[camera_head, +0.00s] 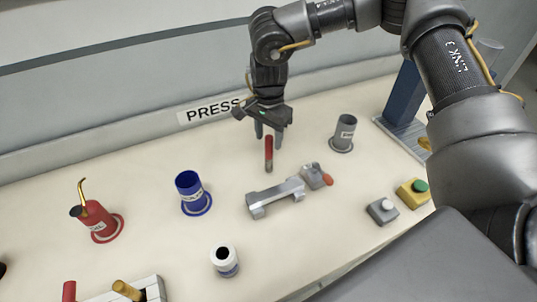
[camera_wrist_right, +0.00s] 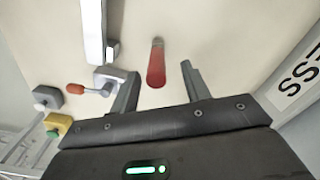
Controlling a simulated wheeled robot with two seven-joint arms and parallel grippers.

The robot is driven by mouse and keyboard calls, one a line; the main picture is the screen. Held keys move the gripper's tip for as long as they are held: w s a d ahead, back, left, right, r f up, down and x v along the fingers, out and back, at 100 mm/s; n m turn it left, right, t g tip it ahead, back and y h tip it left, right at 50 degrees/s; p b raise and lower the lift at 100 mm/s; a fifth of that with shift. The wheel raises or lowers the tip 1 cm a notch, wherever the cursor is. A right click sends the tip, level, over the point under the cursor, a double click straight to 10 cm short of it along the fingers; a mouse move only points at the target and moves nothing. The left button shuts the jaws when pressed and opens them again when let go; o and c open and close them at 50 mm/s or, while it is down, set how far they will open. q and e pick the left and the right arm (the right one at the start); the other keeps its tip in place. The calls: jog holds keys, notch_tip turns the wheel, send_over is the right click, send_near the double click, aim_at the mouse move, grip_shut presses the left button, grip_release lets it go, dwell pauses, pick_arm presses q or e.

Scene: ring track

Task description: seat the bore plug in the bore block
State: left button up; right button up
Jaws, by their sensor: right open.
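My right gripper (camera_head: 268,132) is open, pointing down, with its fingers above and behind a red pin with a grey end (camera_head: 269,153). In the right wrist view the pin (camera_wrist_right: 156,65) shows ahead of the two spread fingers (camera_wrist_right: 158,88), apart from both. I cannot tell for sure whether this pin is the bore plug. A pale block (camera_head: 151,283) with a dark opening, partly cut off at the bottom left, may be the bore block. A brass-coloured cylinder (camera_head: 127,290) and a red piece (camera_head: 69,291) are at it. My left gripper is not in view.
A grey bar fixture (camera_head: 275,197) with a red-tipped lever (camera_head: 318,177) lies in front of the pin. Blue (camera_head: 189,188), grey (camera_head: 344,132) and red (camera_head: 92,221) cups and a white jar (camera_head: 225,262) stand around. Button boxes (camera_head: 382,211) are at the right.

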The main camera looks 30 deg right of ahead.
aim_at(269, 147)
jog(key=shift+s+f, duration=0.15)
jog(key=shift+f, duration=0.35)
notch_tip(269, 147, down, 4)
jog(key=shift+s+r+p, duration=0.1)
jog(key=shift+r+p, duration=0.1)
jog(key=shift+p, duration=0.4)
jog(key=shift+f, duration=0.45)
jog(key=c, duration=0.7)
grip_shut()
jog(key=shift+r+p, duration=0.55)
jog(key=shift+r, duration=0.15)
notch_tip(269, 147, up, 3)
jog(key=shift+a+f+p, duration=0.1)
jog(key=shift+f+p, duration=0.05)
jog(key=shift+p, duration=1)
pick_arm(q)
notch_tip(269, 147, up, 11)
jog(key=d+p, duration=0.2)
jog(key=p, duration=0.5)
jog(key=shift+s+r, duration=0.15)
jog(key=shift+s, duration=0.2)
pick_arm(e)
jog(key=s+a+r, duration=0.8)
jog(key=s+r, duration=0.1)
jog(key=s, duration=0.2)
jog(key=shift+a, duration=0.3)
